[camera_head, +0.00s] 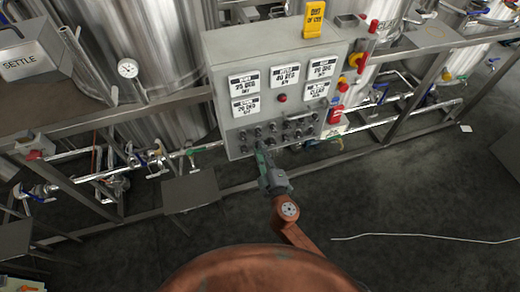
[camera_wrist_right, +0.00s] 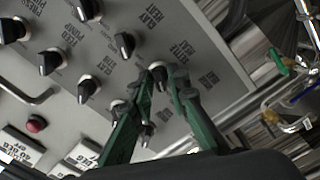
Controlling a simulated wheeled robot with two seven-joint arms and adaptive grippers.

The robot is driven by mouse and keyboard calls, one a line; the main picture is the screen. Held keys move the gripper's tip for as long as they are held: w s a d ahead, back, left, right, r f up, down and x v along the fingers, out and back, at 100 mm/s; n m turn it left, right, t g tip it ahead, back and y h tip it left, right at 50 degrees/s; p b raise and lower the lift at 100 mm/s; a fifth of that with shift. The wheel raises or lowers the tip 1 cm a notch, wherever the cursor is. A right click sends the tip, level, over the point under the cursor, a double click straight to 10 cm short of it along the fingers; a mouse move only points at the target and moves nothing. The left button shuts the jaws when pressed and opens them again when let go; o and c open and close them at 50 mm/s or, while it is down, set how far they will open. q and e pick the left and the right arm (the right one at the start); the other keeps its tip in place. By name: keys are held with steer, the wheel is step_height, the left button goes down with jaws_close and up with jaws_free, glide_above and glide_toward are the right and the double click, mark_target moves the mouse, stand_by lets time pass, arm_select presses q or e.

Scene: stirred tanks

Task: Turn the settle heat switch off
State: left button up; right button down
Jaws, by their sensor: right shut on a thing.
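The grey control panel (camera_head: 217,60) carries rows of small black switch knobs (camera_head: 295,125) along its lower part. My right gripper (camera_head: 262,152) reaches the lower edge of these rows from below. In the right wrist view my right gripper (camera_wrist_right: 164,82) has its green fingers closed at a black knob with a pale collar (camera_wrist_right: 158,68). The fingertips hide part of this knob and its pointer. My left gripper is not in view.
Other knobs (camera_wrist_right: 125,44) sit close around the fingers. A red button (camera_wrist_right: 36,124) and white display cards (camera_head: 244,83) are on the panel. A yellow tag (camera_head: 314,18) stands on top. Steel tanks and pipes flank the panel; the floor (camera_head: 370,200) at front right is mostly clear.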

steer(key=c, duration=2.1)
jaws_free()
steer(key=v, duration=1.2)
